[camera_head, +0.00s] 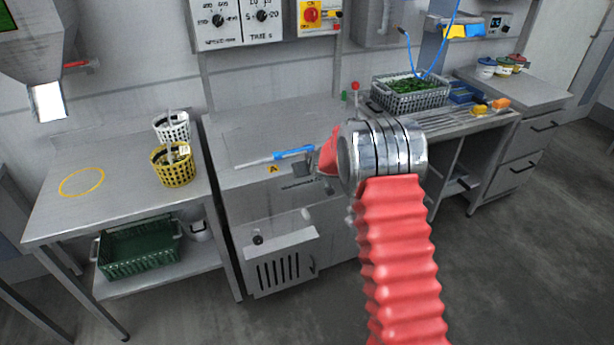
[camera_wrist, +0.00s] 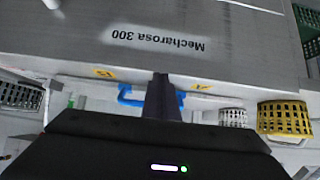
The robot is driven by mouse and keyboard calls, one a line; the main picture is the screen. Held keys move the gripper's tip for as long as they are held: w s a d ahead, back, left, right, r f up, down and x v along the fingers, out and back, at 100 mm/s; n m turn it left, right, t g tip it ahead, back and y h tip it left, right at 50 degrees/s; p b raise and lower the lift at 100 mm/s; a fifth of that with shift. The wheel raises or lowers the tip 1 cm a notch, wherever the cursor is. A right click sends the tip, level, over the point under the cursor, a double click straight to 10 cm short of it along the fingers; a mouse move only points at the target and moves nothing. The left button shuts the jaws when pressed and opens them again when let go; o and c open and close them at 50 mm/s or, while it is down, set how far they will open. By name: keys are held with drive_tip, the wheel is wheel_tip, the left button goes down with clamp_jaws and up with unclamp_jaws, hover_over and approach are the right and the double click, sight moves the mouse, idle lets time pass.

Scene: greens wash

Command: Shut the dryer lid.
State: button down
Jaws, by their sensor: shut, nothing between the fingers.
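The dryer is the grey steel cabinet (camera_head: 275,205) in the middle of the head view. Its flat top (camera_head: 265,125) has a blue handle (camera_head: 293,152) along the front edge; I cannot tell surely how far the lid is raised. My gripper (camera_wrist: 162,80) is shut and empty. Its dark fingers overlap the handle's middle in that view; contact is unclear. My wrist mostly hides them in the head view.
A white basket (camera_head: 172,127) and a yellow basket (camera_head: 172,170) stand on the left table, with a green crate (camera_head: 138,251) on its shelf. At right, a grey basket of greens (camera_head: 410,93) stands on a counter. Open floor lies in front.

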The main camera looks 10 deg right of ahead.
drive_tip(key=shift+s+d+f, duration=0.2)
drive_tip(key=shift+s+d, duration=0.05)
drive_tip(key=shift+s, duration=0.45)
drive_tip(key=shift+s+d+f, duration=0.15)
drive_tip(key=shift+s+d, duration=0.1)
drive_tip(key=shift+s, duration=0.45)
